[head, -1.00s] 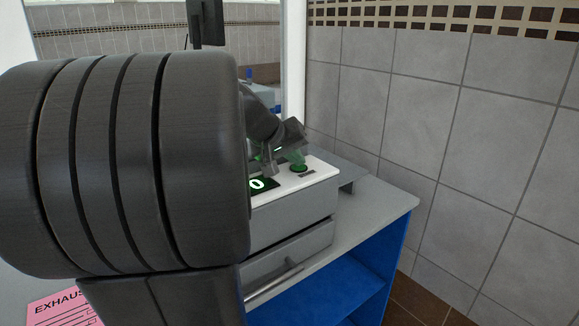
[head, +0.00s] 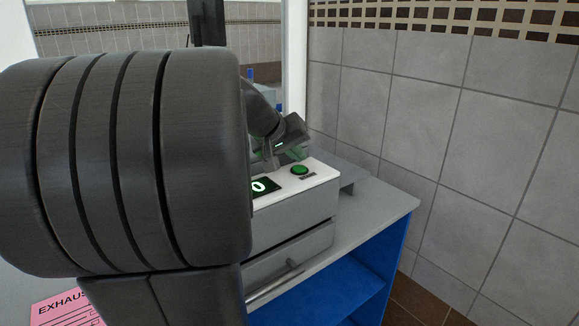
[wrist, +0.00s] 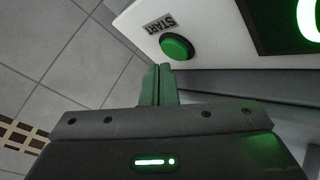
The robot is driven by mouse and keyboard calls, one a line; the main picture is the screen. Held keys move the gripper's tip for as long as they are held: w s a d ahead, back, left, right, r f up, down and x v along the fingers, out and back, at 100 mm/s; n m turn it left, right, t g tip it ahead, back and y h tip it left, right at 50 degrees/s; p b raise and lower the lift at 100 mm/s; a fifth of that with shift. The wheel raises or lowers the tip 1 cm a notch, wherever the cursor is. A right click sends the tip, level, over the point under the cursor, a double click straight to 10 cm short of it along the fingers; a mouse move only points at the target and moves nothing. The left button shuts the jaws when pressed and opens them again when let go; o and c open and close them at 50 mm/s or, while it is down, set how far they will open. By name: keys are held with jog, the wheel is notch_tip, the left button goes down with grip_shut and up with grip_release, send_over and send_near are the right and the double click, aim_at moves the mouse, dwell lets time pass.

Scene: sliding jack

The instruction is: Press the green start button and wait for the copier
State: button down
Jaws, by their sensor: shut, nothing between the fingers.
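The green start button (head: 299,170) sits on the white top of the copier (head: 318,174), near its right side. In the wrist view the button (wrist: 177,46) shows beside the word START. My gripper (wrist: 158,68) is shut and empty, its green-tinted fingertips just short of the button's rim in that picture. In the head view my gripper (head: 285,152) is behind the button and apart from it. The copier's dark display (head: 262,186) shows a 0, also partly seen in the wrist view (wrist: 283,22). My arm hides the copier's left part.
The copier stands on a grey counter (head: 377,208) with a blue open shelf (head: 335,288) below. A grey tiled wall (head: 490,130) is at the right. A pink sheet (head: 66,309) reading EXHAUS lies at the lower left. A dark monitor (head: 206,22) stands behind.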

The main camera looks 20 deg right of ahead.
aim_at(296, 169)
jog(key=shift+r+p, duration=1.85)
jog(key=shift+r, duration=0.75)
jog(key=shift+f, duration=0.1)
